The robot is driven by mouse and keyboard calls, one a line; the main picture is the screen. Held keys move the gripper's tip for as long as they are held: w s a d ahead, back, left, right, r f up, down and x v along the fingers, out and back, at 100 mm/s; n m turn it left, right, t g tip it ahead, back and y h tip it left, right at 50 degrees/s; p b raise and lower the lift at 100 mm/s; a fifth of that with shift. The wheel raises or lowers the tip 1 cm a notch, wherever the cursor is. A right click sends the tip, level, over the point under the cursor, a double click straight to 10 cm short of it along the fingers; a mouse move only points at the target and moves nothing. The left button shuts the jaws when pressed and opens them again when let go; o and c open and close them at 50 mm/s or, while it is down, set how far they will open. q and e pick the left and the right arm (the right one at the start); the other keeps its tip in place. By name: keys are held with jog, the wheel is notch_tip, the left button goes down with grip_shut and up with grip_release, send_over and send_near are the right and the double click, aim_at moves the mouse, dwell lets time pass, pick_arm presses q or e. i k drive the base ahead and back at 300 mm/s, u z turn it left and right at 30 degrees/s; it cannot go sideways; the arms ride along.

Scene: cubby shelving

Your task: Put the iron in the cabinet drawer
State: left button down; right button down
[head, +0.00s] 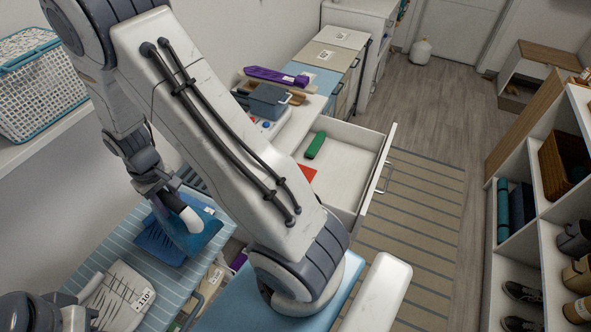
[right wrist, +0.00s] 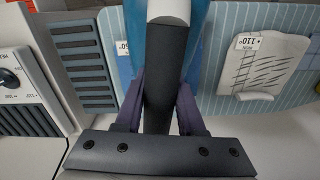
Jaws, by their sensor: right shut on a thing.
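The iron (head: 206,238) has a blue body and a pale handle end, and sits at the striped light-blue board in the head view. My right gripper (head: 165,198) is shut on its handle. In the right wrist view the iron's dark handle (right wrist: 163,80) lies between my purple fingers, with the blue body behind it. Whether the iron touches the board is unclear. The cabinet drawer (head: 348,165) is pulled open at the middle right, holding a green item (head: 315,145) and a red item (head: 307,174). My arm hides part of the drawer's near side. My left gripper is not seen.
The striped board (head: 75,262) bears a white cloth with a tag (head: 120,295). A grey bin (head: 268,100) and a purple item (head: 275,76) are on the cabinet top. A white basket (head: 38,90) stands at left. Open shelving (head: 535,195) is at right, with clear floor beyond the drawer.

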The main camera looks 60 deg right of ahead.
aim_at(345, 179)
jog(key=z, duration=0.55)
jog(key=k, duration=0.7)
jog(key=z, duration=0.9)
jog(key=k, duration=0.6)
jog(key=z, duration=0.7)
jog(key=i, duration=0.85)
jog(key=u, duration=0.45)
jog(key=i, duration=1.05)
jog(key=u, duration=0.45)
